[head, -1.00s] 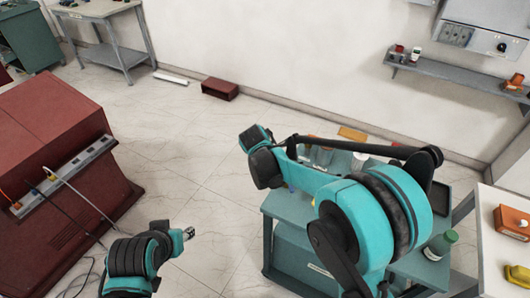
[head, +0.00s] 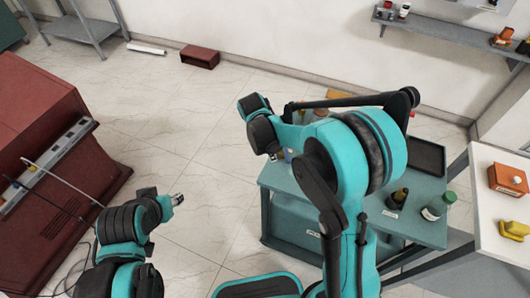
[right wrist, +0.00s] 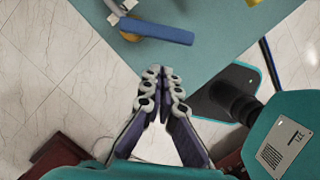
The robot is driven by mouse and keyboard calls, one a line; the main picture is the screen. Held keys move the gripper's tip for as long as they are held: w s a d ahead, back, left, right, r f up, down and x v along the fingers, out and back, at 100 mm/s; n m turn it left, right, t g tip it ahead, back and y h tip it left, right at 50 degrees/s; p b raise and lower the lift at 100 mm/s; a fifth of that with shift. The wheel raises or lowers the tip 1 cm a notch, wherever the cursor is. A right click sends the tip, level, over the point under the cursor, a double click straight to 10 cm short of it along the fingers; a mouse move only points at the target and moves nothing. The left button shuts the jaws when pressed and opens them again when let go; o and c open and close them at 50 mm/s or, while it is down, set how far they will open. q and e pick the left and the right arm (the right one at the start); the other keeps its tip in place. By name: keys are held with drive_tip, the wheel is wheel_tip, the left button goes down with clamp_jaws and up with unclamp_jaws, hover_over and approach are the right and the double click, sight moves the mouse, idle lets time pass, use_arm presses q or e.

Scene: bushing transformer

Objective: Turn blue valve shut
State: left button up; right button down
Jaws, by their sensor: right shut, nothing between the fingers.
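A dark red cabinet (head: 45,150) with cables stands at the left. The teal cart (head: 415,222) stands under my right arm, with bottles (head: 438,206) on it. A white table (head: 490,215) is at the right. The tiled floor between cabinet and cart is clear.

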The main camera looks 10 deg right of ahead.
drive_tip(key=shift+d+r, duration=0.1)
drive_tip(key=shift+d, duration=1.1)
drive_tip(key=shift+s+d+n, duration=0.15)
drive_tip(key=shift+d+n, duration=0.2)
drive_tip(key=shift+n, duration=0.45)
drive_tip(key=shift+s+d+n+t, duration=0.1)
drive_tip(key=shift+d+n+t, duration=0.3)
drive_tip(key=shift+n, duration=0.5)
drive_tip(key=d+n, duration=0.1)
drive_tip(key=n, duration=0.1)
drive_tip(key=d+n, duration=0.1)
drive_tip(key=n, duration=0.1)
drive_tip(key=shift+t+y+b, duration=0.3)
drive_tip(key=shift+t, duration=0.1)
drive_tip(key=shift+d, duration=0.55)
drive_tip(key=shift+w+d, duration=0.2)
